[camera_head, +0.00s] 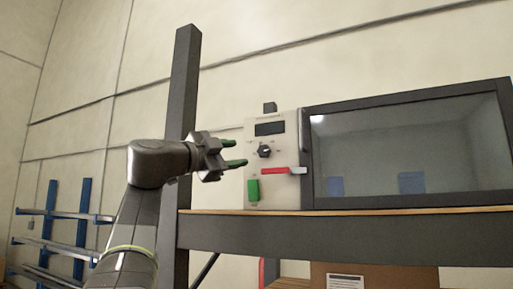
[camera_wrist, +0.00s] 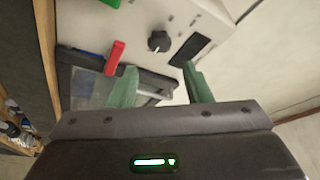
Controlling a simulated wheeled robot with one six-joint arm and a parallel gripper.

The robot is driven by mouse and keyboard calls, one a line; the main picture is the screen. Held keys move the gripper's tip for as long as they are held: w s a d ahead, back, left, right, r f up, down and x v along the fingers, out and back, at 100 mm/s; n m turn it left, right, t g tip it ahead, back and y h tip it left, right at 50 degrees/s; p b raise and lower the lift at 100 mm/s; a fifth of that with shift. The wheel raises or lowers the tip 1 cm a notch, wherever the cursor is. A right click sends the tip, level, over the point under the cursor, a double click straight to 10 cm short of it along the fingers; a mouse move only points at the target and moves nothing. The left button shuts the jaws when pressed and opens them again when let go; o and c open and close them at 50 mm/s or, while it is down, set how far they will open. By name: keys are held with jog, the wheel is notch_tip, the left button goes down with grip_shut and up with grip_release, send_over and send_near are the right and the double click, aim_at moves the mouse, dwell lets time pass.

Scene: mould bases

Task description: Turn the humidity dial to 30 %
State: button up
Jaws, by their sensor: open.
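The humidity dial (camera_head: 264,151) is a dark round knob on the pale control panel (camera_head: 285,130), with small marks around it too small to read. In the wrist view the dial (camera_wrist: 159,41) shows a light pointer line, and I cannot tell its value. My gripper (camera_head: 240,152) is open and empty, its green fingertips just left of the dial in the head view. In the wrist view the gripper (camera_wrist: 160,80) has its two fingers apart, with the dial beyond the gap between them. The fingers do not appear to touch the dial.
A dark display (camera_head: 269,128) sits above the dial. A red lever (camera_head: 275,171) and a green button (camera_head: 253,190) are below it. A windowed chamber (camera_head: 405,150) stands to the right on a shelf (camera_head: 350,211). A dark post (camera_head: 183,100) rises behind my arm.

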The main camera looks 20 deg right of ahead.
aim_at(262, 151)
jog(key=p+x, duration=0.4)
jog(key=x, duration=0.5)
jog(key=shift+w+d, duration=0.1)
jog(key=shift+d, duration=0.1)
jog(key=c, duration=0.7)
